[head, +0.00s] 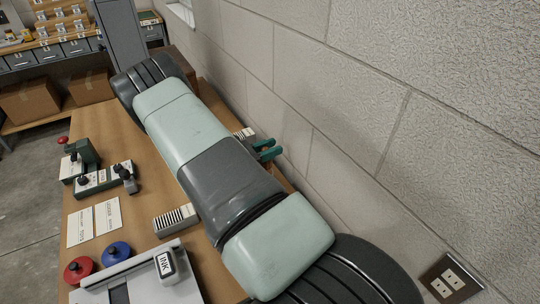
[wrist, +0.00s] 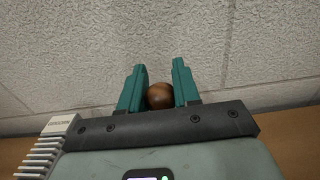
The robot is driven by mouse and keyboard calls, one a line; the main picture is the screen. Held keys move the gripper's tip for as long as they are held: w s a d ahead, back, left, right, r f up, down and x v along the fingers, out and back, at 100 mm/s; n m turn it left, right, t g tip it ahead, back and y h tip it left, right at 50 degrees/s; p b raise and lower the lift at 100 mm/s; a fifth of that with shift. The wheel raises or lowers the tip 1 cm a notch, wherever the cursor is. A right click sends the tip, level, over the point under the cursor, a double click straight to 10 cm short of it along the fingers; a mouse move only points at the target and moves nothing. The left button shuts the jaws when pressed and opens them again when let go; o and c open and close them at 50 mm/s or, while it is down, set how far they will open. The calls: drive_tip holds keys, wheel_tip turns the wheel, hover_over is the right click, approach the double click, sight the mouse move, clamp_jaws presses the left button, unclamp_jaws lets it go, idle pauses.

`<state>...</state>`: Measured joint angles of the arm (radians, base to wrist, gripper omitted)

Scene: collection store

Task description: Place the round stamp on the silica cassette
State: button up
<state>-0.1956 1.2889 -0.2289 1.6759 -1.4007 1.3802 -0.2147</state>
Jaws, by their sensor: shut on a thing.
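My gripper (head: 265,150) is at the far right side of the table, close to the wall, with its green fingers partly hidden behind my arm. In the wrist view the fingers (wrist: 159,92) are shut on a round brown wooden knob (wrist: 160,96), which looks like the handle of the round stamp. The rest of the stamp is hidden. A pale slotted cassette (wrist: 45,150) lies left of my gripper in the wrist view; its label is too small to read. A slotted cassette (head: 244,133) also shows beside my gripper in the head view. Another ribbed cassette (head: 175,218) lies mid-table. I cannot tell which is silica.
Green devices (head: 104,180) stand at the table's left, near two paper cards (head: 107,215). Red (head: 78,270) and blue (head: 116,253) round pieces, a grey-white flat device (head: 130,287) and an INK bottle (head: 166,265) are in front. The wall (head: 330,120) bounds the right.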

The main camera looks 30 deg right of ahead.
drive_tip(key=shift+f, duration=1.3)
drive_tip(key=shift+f, duration=0.1)
drive_tip(key=o, duration=1)
drive_tip(key=shift+o, duration=0.2)
